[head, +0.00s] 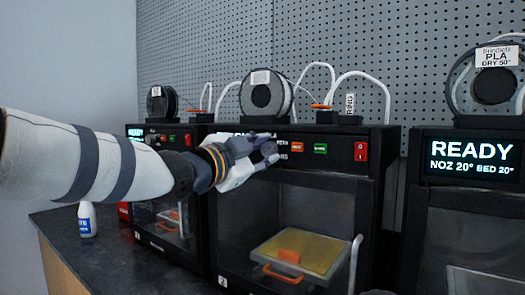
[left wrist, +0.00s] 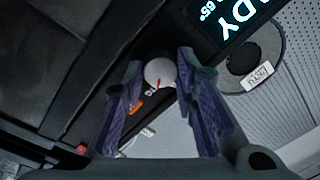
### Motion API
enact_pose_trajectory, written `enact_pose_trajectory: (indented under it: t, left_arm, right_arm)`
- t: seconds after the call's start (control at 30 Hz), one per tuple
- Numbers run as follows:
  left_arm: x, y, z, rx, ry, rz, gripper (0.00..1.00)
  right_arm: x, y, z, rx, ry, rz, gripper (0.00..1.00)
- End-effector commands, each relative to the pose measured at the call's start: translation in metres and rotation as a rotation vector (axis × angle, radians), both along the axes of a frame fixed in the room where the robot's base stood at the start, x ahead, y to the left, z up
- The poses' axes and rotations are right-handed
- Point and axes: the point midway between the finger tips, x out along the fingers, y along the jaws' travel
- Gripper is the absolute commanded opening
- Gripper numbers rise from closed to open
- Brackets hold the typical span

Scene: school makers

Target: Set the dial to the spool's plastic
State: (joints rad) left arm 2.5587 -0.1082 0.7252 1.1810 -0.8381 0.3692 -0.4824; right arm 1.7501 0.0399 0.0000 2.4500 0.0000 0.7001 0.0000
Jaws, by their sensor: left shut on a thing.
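My left gripper (head: 262,150) reaches across the front panel of the middle printer (head: 388,170). In the left wrist view its two purple-padded fingers (left wrist: 160,85) are shut on a round pale dial (left wrist: 160,73) with a small red mark. In the head view the gripper hides the dial and most of the panel's display. A dark-rimmed spool (head: 266,95) with a white label stands on top of this printer. It also shows in the left wrist view (left wrist: 269,42), where its label is too blurred to read. My right gripper is not in view.
The right printer's display (head: 472,158) reads READY, NOZ 20°, BED 20°; its spool label (head: 497,56) reads PLA, DRY 50°. A red switch (head: 361,151) and lit orange and green buttons sit right of my gripper. A white bottle (head: 87,219) stands on the dark counter (head: 95,255).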

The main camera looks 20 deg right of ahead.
Motion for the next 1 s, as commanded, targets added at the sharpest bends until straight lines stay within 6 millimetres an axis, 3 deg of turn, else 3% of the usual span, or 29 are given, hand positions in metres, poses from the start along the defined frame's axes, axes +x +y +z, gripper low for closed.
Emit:
enact_pose_trajectory:
  t: [0.5,0.53,0.6,1.0]
  left_arm:
    - [0.0000,0.0000,0.0006,0.008,-0.013,0.000,0.00]
    - [0.0000,0.0000,0.0006,0.008,-0.013,0.000,0.33]
    - [0.0000,0.0000,0.0006,0.008,-0.013,0.000,0.47]
    - [-0.0068,0.0088,0.0008,0.010,-0.014,-0.001,0.47]
  right_arm:
    - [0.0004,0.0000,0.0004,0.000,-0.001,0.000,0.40]
    - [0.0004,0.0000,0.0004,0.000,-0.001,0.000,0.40]
    - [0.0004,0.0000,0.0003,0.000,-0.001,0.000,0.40]
    - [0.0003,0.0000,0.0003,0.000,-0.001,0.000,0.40]
